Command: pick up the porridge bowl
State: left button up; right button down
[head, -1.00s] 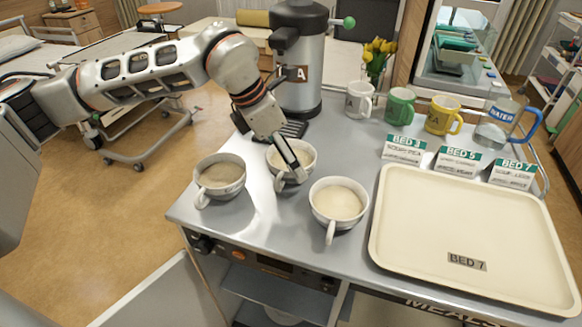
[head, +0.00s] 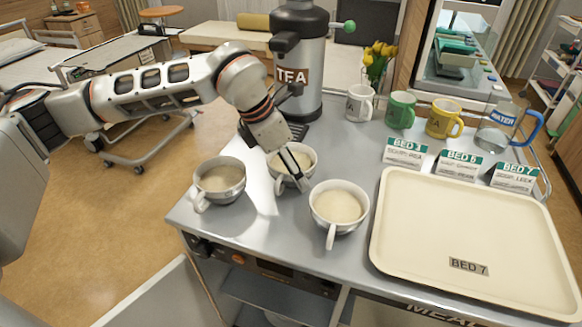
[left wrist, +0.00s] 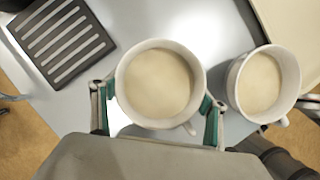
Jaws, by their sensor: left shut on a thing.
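Three pale handled bowls with creamy contents stand on the grey trolley top (head: 262,222). My left gripper (head: 297,178) is at the middle bowl (head: 291,158). In the left wrist view my left gripper (left wrist: 157,112) has its fingers on opposite sides of the middle bowl (left wrist: 160,84), shut on it. The bowl looks upright; whether it is clear of the trolley top I cannot tell. The left bowl (head: 220,180) and front bowl (head: 338,206) stand apart from it. Which contents are porridge is not readable. My right gripper is not in view.
A tea urn (head: 298,65) stands behind the bowls. A cream tray (head: 470,225) marked BED 7 fills the right side. Bed cards (head: 458,163), mugs (head: 400,108) and a water jug (head: 497,128) stand behind it. The front bowl is close beside the held one.

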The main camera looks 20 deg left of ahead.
pick_arm(q)
notch_tip(320, 180, up, 20)
jog(key=p, duration=0.1)
